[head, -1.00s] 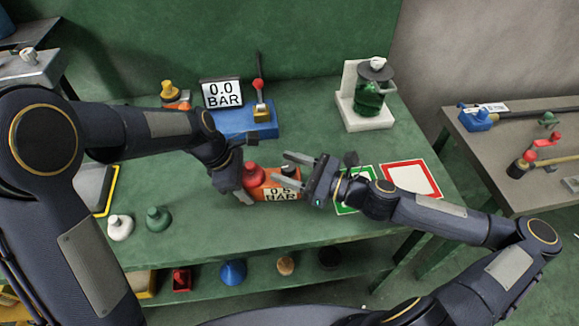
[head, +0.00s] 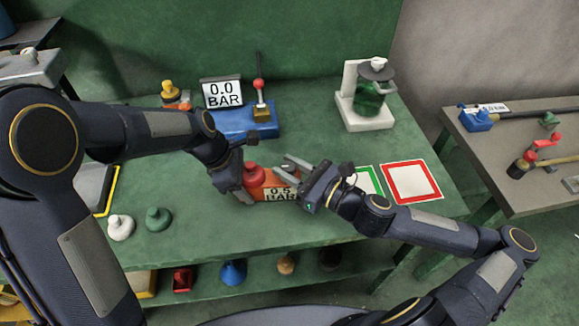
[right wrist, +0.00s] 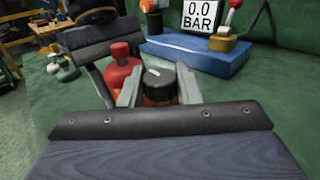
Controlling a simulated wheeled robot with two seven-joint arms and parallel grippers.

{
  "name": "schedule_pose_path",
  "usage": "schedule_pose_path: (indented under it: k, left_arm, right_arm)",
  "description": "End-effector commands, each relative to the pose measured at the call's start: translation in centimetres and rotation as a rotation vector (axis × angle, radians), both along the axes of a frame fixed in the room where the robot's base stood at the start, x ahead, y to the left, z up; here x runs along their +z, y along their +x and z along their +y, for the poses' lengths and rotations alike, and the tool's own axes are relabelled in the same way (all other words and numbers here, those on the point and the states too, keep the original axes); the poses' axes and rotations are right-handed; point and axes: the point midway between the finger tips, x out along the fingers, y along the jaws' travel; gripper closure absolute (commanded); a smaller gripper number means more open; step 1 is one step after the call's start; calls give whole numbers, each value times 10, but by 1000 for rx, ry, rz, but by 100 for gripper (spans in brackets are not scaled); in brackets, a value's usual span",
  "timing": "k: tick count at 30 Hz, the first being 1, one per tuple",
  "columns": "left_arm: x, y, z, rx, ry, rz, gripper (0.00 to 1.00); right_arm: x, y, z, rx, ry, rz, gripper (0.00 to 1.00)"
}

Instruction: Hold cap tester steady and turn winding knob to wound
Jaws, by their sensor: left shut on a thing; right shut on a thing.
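The orange cap tester (head: 272,181) stands on the green bench in the head view, with a "0.5 BAR" label partly covered on its front. A red cap (head: 253,174) sits at its left end. My left gripper (head: 240,190) is shut on the tester's left end, beside the red cap. The black winding knob (right wrist: 160,86) with a pale pointer line shows in the right wrist view, on top of the tester. My right gripper (right wrist: 158,90) is shut on this knob, one finger at each side. In the head view the right gripper (head: 291,168) hides the knob.
A blue stand (head: 248,120) with a "0.0 BAR" sign and red-tipped lever is behind. A green-bodied device (head: 369,98) stands back right. Red-edged (head: 411,181) and green-edged (head: 370,178) mats lie right. White (head: 120,227) and green (head: 158,218) caps stand front left.

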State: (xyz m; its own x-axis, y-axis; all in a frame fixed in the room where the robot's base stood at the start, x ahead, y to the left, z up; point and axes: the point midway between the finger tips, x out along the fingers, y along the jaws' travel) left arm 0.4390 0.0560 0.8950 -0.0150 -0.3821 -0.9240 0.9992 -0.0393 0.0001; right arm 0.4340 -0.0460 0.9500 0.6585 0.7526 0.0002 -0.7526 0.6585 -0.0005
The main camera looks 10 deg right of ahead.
Motion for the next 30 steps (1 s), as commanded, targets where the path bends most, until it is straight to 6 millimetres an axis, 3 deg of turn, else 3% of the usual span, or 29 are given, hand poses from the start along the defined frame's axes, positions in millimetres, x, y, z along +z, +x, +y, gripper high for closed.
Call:
schedule_pose_path:
  k: [15, 30]
  left_arm:
    - [1, -1, -2, -4, -2, 0, 82]
    - [1, -1, -2, -4, -2, 0, 82]
  right_arm:
    - [1, -1, 2, -293, 0, -1, 93]
    - [0, -1, 1, -341, 1, 1, 93]
